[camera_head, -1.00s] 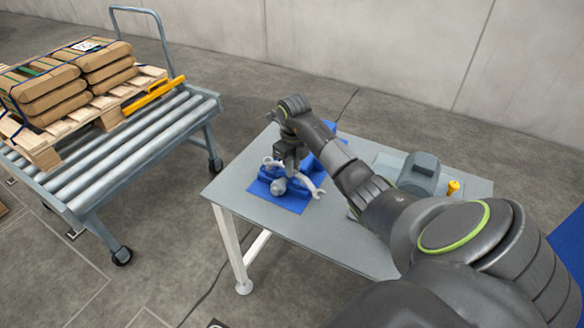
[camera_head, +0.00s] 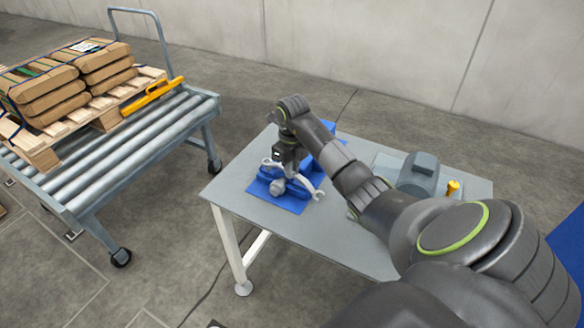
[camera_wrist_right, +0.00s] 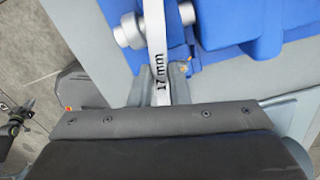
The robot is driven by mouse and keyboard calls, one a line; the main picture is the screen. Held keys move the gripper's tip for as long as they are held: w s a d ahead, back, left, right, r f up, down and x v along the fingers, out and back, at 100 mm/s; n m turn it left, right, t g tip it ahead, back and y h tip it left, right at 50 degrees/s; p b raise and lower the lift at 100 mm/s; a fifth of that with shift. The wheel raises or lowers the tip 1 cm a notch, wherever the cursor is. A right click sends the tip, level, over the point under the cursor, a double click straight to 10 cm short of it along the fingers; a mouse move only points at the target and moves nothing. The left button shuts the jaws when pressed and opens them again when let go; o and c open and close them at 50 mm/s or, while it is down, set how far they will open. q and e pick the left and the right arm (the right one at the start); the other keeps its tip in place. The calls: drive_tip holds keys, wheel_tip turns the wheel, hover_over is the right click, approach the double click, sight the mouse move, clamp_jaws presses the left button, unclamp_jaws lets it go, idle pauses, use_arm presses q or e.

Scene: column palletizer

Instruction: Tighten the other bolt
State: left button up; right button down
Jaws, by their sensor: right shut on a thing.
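My right gripper (camera_head: 288,168) is shut on a grey open-ended wrench (camera_head: 317,194) over the small table. In the right wrist view the wrench (camera_wrist_right: 156,28) runs up from between the fingers (camera_wrist_right: 160,88), marked "17 mm". A blue fixture (camera_head: 297,203) lies under the gripper. A grey round part (camera_head: 277,187), perhaps a bolt head or shaft end, is at its front. In the right wrist view, a grey cylindrical part (camera_wrist_right: 129,31) shows beside the wrench, above the blue fixture (camera_wrist_right: 225,25). I cannot tell whether the wrench's jaw is around a bolt. My left gripper is out of view.
A grey motor-like unit (camera_head: 419,172) and a small yellow part (camera_head: 453,188) stand at the table's right. The grey tabletop (camera_head: 240,178) is clear at the left. A roller cart (camera_head: 140,152) with a pallet of brown sacks (camera_head: 50,90) stands left, apart.

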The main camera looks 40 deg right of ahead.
drive_tip(key=shift+f+b, duration=0.95)
idle(1.5)
drive_tip(key=shift+a, duration=0.1)
idle(0.4)
drive_tip(key=shift+a+m+p, duration=0.9)
drive_tip(key=shift+a+m, duration=0.25)
drive_tip(key=shift+m, duration=0.15)
drive_tip(key=shift+w+a+m+p, duration=0.2)
drive_tip(key=shift+a+m+p, duration=0.15)
drive_tip(key=shift+a+m, duration=0.5)
drive_tip(key=shift+w+a+m+p, duration=0.15)
drive_tip(key=shift+a+m+p, duration=0.2)
drive_tip(key=shift+a+m, duration=0.5)
drive_tip(key=shift+w+a+m, duration=0.3)
drive_tip(key=shift+a+m, duration=0.2)
drive_tip(key=shift+m, duration=0.25)
drive_tip(key=shift+w+a+m, duration=0.3)
drive_tip(key=shift+a+m, duration=0.2)
drive_tip(key=shift+m, duration=0.25)
drive_tip(key=shift+w+a+m, duration=0.55)
drive_tip(key=shift+m, duration=0.3)
drive_tip(key=shift+w+a+m, duration=0.5)
drive_tip(key=shift+m, duration=0.35)
drive_tip(key=shift+r+p, duration=1.5)
drive_tip(key=shift+r, duration=0.25)
drive_tip(key=shift+r+p, duration=2)
drive_tip(key=shift+r, duration=0.5)
